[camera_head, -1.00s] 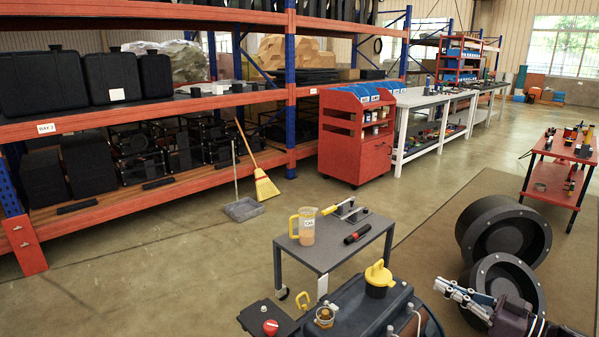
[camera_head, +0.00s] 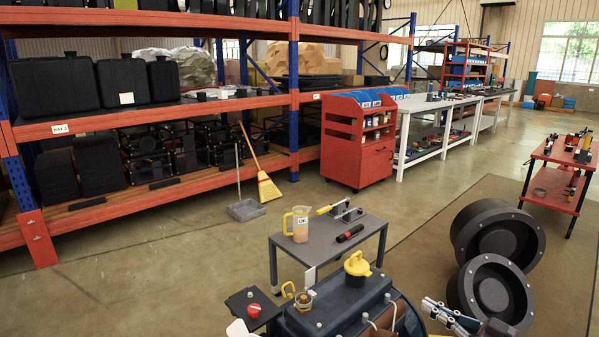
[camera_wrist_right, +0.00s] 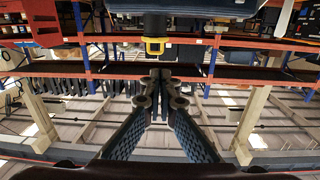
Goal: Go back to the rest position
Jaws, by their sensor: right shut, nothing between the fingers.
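My right gripper (camera_head: 428,305) reaches in from the lower right of the head view, shut and empty. It is apart from the large black wheels (camera_head: 497,234) behind it and to the right of the dark blue machine (camera_head: 322,307). In the wrist view, the fingers of the right gripper (camera_wrist_right: 160,85) meet, with nothing between them.
The machine with a yellow cap (camera_head: 357,264) fills the lower middle. A grey table (camera_head: 335,238) holds a jug (camera_head: 300,224) and tools. A red knob (camera_head: 253,310) is left of the machine. Open floor lies left.

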